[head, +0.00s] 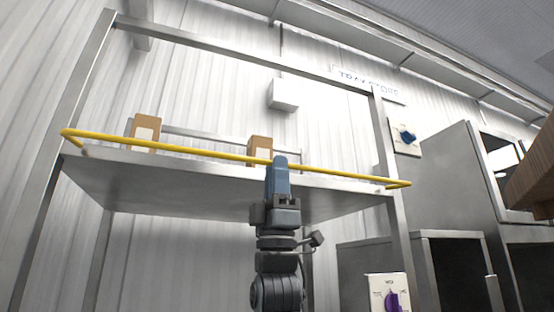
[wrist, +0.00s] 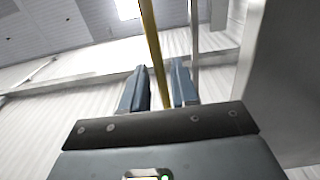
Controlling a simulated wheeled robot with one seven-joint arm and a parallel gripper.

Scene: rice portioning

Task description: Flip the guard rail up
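The guard rail (head: 200,149) is a thin yellow bar with bent ends. It runs across the front of a metal shelf (head: 120,166), slightly above the shelf's front edge. My gripper (head: 280,160) is at the rail, a little right of its middle, reaching up from below. In the wrist view, the rail (wrist: 150,35) passes between the two blue-grey fingers of my gripper (wrist: 160,67). The fingers are apart, with a narrow gap showing on each side of the rail. Contact with the rail cannot be told.
Two brown boxes with pale labels, one at the left (head: 144,133) and one near the middle (head: 260,149), stand on the shelf behind the rail. Metal posts (head: 391,150) frame the shelf. Grey cabinets (head: 445,185) and a purple-knobbed panel (head: 386,291) are at the right.

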